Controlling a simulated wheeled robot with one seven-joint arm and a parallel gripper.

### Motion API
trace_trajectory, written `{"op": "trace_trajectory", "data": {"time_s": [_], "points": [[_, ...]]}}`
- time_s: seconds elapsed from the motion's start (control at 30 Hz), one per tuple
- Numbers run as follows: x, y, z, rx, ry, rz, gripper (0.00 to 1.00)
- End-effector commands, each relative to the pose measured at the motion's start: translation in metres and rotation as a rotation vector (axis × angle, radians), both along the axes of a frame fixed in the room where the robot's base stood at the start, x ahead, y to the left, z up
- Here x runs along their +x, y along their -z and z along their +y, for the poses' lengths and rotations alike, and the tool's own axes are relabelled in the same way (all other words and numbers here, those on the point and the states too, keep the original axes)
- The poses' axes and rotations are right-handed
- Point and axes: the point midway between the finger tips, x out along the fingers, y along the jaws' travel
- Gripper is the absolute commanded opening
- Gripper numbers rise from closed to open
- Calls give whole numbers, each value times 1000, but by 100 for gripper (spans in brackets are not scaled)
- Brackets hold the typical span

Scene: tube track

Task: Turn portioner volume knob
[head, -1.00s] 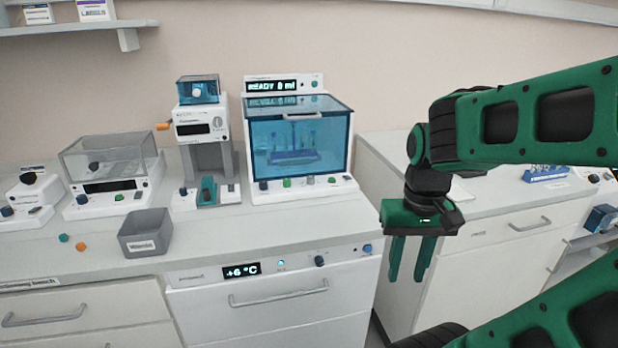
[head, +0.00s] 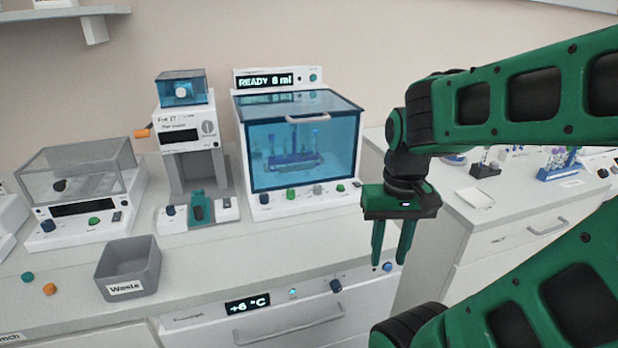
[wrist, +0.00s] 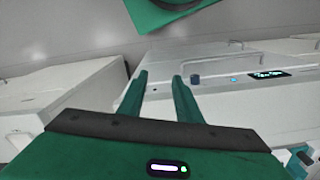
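A machine with a blue see-through hood (head: 302,152) stands on the bench in the head view. Its display (head: 265,82) reads "READY 6 ml", which fits a portioner. I cannot read which one sets volume. My gripper (head: 391,262) points down, open and empty, right of the machine and in front of the bench edge. In the wrist view, my gripper's fingers (wrist: 160,78) are apart with nothing between them.
A grey waste bin (head: 130,291), a press-like device (head: 188,133) and a clear-lidded device (head: 82,172) stand to the left. Below is a drawer unit with a "+6 °C" display (head: 247,304) and a knob (head: 336,286). Another bench (head: 500,215) stands at right.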

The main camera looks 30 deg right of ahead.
Motion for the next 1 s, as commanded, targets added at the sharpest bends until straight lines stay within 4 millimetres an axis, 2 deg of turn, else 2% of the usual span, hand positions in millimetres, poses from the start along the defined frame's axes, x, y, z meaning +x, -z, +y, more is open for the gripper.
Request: {"op": "trace_trajectory", "data": {"time_s": [0.3, 0.33, 0.4, 0.47, 0.57, 0.7, 0.8, 0.9, 1.0], "points": [[0, 0, 0, 0, 0, 0, 31], [0, 0, 0, 0, 0, 0, 38], [-6, -6, -1, 1, -13, -17, 38], [3, -12, -3, 4, -45, -40, 38], [43, -26, -12, 10, -157, -98, 38], [120, -54, -27, 4, -389, -220, 38], [169, -74, -37, -14, -550, -301, 38], [206, -88, -44, -36, -678, -363, 38], [228, -97, -48, -53, -760, -401, 38]]}}
